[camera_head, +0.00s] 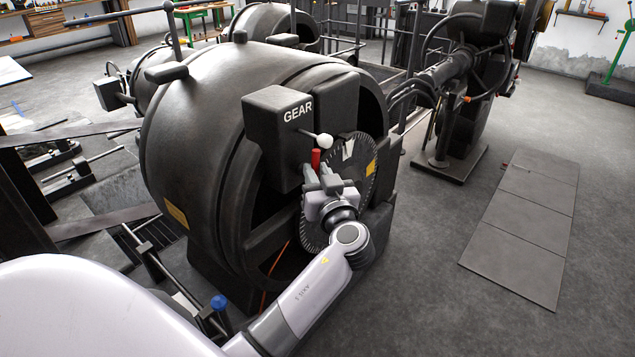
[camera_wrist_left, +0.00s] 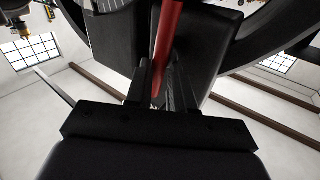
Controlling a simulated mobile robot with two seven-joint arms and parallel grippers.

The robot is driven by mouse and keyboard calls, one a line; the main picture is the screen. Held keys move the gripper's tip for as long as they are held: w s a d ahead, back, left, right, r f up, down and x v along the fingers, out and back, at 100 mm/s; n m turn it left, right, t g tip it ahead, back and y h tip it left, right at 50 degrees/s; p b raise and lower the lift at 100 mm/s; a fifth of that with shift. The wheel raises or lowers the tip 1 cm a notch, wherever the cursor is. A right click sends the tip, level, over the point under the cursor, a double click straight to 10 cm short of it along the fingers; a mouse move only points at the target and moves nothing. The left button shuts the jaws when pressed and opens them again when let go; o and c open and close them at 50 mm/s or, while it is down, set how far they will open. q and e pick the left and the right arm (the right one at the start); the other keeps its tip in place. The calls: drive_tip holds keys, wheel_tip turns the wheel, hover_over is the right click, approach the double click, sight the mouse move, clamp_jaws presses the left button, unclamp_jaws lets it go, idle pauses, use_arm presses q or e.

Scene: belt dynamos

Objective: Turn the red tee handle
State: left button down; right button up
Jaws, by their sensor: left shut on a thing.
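The red tee handle (camera_head: 316,158) shows as a short upright red bar in the head view, in front of the dark dynamo and below the box marked GEAR. My left gripper (camera_head: 322,177) is at the handle and shut on it. In the left wrist view the red handle (camera_wrist_left: 167,45) runs down between the two fingers of my left gripper (camera_wrist_left: 162,85). The fingers hide part of the handle. My right gripper is in neither view.
The GEAR box (camera_head: 277,117) with a white-knobbed lever (camera_head: 322,140) is just above my gripper. A toothed disc (camera_head: 352,165) stands close behind it. Dark floor plates (camera_head: 520,225) lie at the right. The grey floor at front right is clear.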

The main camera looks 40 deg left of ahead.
use_arm(q)
drive_tip(key=shift+r, duration=0.1)
idle(0.3)
drive_tip(key=c, duration=1)
unclamp_jaws()
